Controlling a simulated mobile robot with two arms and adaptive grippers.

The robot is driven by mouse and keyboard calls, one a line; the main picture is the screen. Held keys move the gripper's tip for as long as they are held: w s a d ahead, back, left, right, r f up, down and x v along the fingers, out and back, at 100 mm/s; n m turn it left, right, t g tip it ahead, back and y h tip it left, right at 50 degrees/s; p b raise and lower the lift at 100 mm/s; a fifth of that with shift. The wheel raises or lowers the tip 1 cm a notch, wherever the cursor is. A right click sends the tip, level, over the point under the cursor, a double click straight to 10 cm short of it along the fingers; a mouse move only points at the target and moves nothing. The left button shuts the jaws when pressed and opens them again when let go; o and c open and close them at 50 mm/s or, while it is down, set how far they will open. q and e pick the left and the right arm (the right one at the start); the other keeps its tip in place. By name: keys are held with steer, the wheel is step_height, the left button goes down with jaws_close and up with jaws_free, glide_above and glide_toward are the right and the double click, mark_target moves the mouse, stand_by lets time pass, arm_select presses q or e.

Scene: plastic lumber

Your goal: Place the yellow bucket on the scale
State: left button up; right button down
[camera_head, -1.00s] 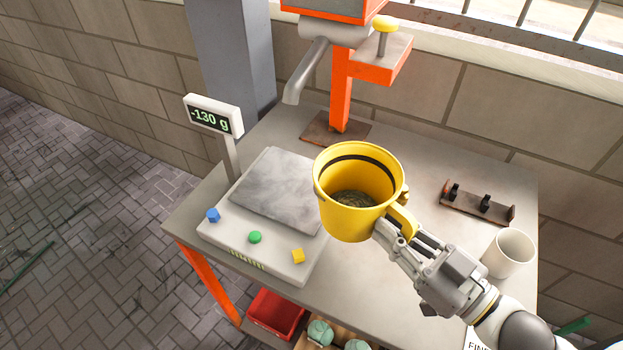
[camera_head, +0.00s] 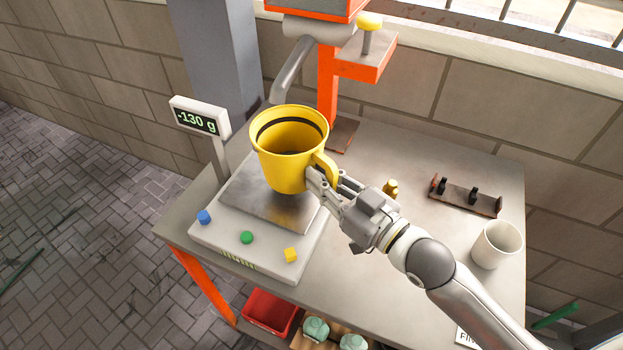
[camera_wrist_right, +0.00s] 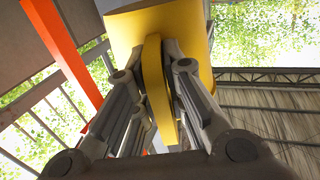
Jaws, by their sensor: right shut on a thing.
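The yellow bucket (camera_head: 284,165) is upright in the head view, over the metal plate of the scale (camera_head: 240,197). The display (camera_head: 196,117) reads -130 g. My right gripper (camera_head: 322,184) is shut on the bucket's handle at its right side. In the right wrist view the yellow handle (camera_wrist_right: 156,85) is between the fingers, with the bucket body (camera_wrist_right: 165,28) beyond. The contents of the bucket are dark and hard to make out. My left gripper is not in view.
An orange stand (camera_head: 327,85) with a grey spout (camera_head: 291,70) is close behind the bucket. A white cup (camera_head: 496,246), a small yellow object (camera_head: 391,188) and a rack (camera_head: 466,197) are on the right of the table. The table's front middle is clear.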

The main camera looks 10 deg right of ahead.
steer(key=x, duration=0.3)
steer(key=shift+r, duration=0.1)
steer(key=shift+f, duration=1.8)
steer(key=shift+f, duration=0.1)
steer(key=c, duration=1.5)
jaws_free()
steer(key=shift+s+d, duration=0.1)
steer(key=shift+s, duration=0.05)
steer(key=shift+s+d, duration=0.15)
steer(key=shift+s, duration=0.1)
steer(key=b+v, duration=0.1)
steer(key=v, duration=1)
